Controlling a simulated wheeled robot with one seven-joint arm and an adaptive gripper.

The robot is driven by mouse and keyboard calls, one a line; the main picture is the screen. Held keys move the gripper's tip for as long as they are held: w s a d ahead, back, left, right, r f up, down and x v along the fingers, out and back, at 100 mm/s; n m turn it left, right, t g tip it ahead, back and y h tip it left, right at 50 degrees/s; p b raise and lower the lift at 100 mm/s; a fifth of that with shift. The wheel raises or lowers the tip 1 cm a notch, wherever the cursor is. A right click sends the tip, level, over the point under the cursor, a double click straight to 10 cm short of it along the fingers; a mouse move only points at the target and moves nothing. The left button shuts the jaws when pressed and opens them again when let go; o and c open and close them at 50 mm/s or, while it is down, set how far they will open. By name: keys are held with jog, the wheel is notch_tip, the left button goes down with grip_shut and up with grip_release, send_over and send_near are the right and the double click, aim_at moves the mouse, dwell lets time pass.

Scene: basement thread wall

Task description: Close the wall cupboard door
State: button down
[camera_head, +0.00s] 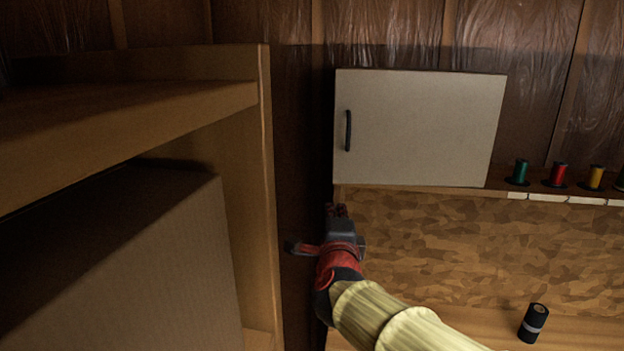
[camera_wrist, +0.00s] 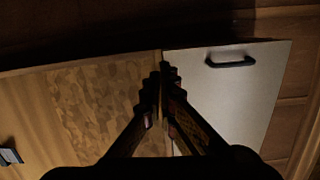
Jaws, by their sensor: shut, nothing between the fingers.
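The wall cupboard door (camera_head: 420,128) is a pale grey panel with a dark vertical handle (camera_head: 348,131) near its left edge. It looks flush or almost flush with the wall; I cannot tell whether a small gap is left. My gripper (camera_head: 337,210) is shut and empty, just below the door's lower left corner. In the wrist view the door (camera_wrist: 225,95) fills the right part, with its handle (camera_wrist: 231,62) near the top. My shut fingertips (camera_wrist: 163,78) point at the door's edge there; contact cannot be told.
A wooden shelf unit (camera_head: 266,190) with a large cardboard box (camera_head: 130,270) stands close on the left. Thread spools, green (camera_head: 520,171), red (camera_head: 558,174) and yellow (camera_head: 595,177), stand on a ledge at right. A black roll (camera_head: 533,323) stands on the worktop below.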

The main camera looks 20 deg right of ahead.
jog(key=p, duration=0.1)
send_near(339, 176)
jog(key=shift+n+h, duration=0.3)
jog(key=shift+n, duration=0.1)
jog(key=x, duration=0.4)
jog(key=f+x, duration=0.1)
jog(key=x, duration=0.2)
jog(key=shift+a, duration=0.15)
jog(key=b+x, duration=0.2)
jog(key=x, duration=0.3)
jog(key=shift+f+b, duration=0.1)
jog(key=shift+b, duration=0.25)
jog(key=shift+w, duration=0.15)
jog(key=shift+r, duration=0.5)
jog(key=shift+t, duration=0.3)
